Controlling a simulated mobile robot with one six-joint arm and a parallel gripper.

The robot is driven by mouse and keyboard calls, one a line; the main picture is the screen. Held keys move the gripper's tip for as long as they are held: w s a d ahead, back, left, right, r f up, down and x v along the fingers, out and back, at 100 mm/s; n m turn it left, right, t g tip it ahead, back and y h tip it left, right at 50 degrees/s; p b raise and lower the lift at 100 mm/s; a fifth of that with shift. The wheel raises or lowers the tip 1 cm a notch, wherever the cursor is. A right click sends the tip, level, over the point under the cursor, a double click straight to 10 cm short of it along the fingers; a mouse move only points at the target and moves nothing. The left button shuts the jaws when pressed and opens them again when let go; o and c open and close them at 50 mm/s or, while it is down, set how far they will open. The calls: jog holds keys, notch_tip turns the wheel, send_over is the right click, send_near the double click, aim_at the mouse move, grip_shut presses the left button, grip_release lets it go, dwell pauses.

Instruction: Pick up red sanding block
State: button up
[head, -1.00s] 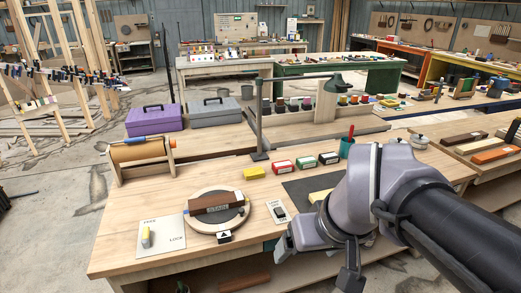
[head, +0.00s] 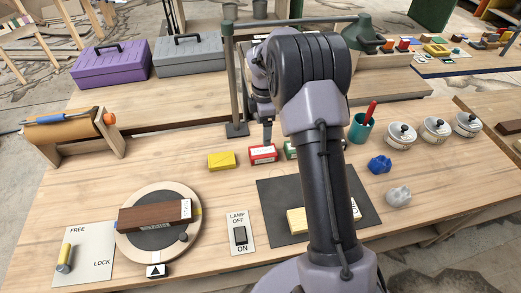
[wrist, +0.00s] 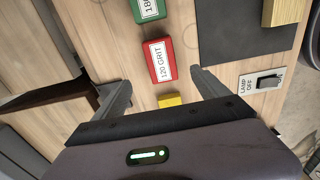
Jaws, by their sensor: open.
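The red sanding block (head: 263,154) lies on the workbench between a yellow block (head: 221,161) and a green block (head: 290,150) in the head view. In the wrist view the red block (wrist: 160,60), with a white "120 GRIT" label, sits just beyond the fingertips, in line with the gap between them. My gripper (wrist: 159,82) is open and empty. In the head view my gripper (head: 267,142) points down near the red block and is mostly hidden behind my arm. The gap between fingertips and block is hard to judge.
The yellow block (wrist: 170,100) and green block (wrist: 148,9) are close neighbours in the row. A dark mat (head: 275,205) with a pale block lies in front. A lamp switch (head: 240,233), round turntable (head: 157,240), teal cup (head: 361,128) and metal stand (head: 236,128) stand nearby.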

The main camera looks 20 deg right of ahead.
jog(key=b, duration=0.2)
send_over(263, 151)
jog(key=f, duration=0.6)
jog(key=shift+w+d+f, duration=0.15)
jog(key=shift+w+f, duration=0.05)
notch_tip(263, 151, down, 6)
jog(key=b, duration=0.3)
jog(key=shift+s+r, duration=0.1)
jog(key=shift+r, duration=0.3)
jog(key=shift+c, duration=0.3)
jog(key=c, duration=1.6)
jog(key=shift+o, duration=0.2)
notch_tip(263, 151, up, 4)
jog(key=p, duration=0.2)
jog(key=shift+p, duration=0.3)
jog(key=s+a+p, duration=0.1)
jog(key=s+a, duration=0.1)
jog(key=s, duration=0.2)
jog(key=s+a+p, duration=0.1)
jog(key=s+a, duration=0.2)
jog(key=s, duration=0.2)
jog(key=s+a+r+p, duration=0.1)
jog(key=s+a, duration=0.2)
jog(key=s, duration=0.2)
jog(key=shift+a, duration=0.15)
